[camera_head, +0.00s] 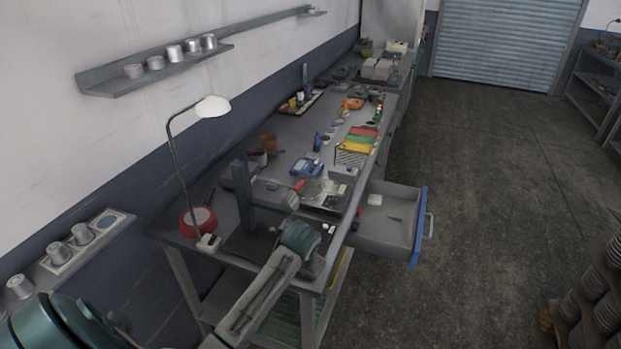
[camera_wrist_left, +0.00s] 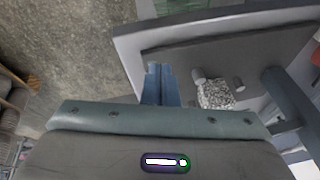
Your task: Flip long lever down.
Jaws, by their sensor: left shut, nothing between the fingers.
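I cannot clearly pick out the long lever in either view. In the head view a grey upright post with a cross arm (camera_head: 243,196) stands at the near end of the workbench (camera_head: 170,222). My left arm reaches up from the bottom to this bench end, and its wrist hides what lies beneath. In the left wrist view my left gripper (camera_wrist_left: 160,70) has its blue fingers together, with nothing between them. Just right of the fingertips is a speckled grey block (camera_wrist_left: 216,96) with short grey round pieces beside it. They appear apart from the fingers. My right gripper is not in view.
A drawer (camera_head: 385,238) with a blue front stands open on the bench's right side. Coloured bins (camera_head: 358,143) and small tools crowd the bench farther back.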

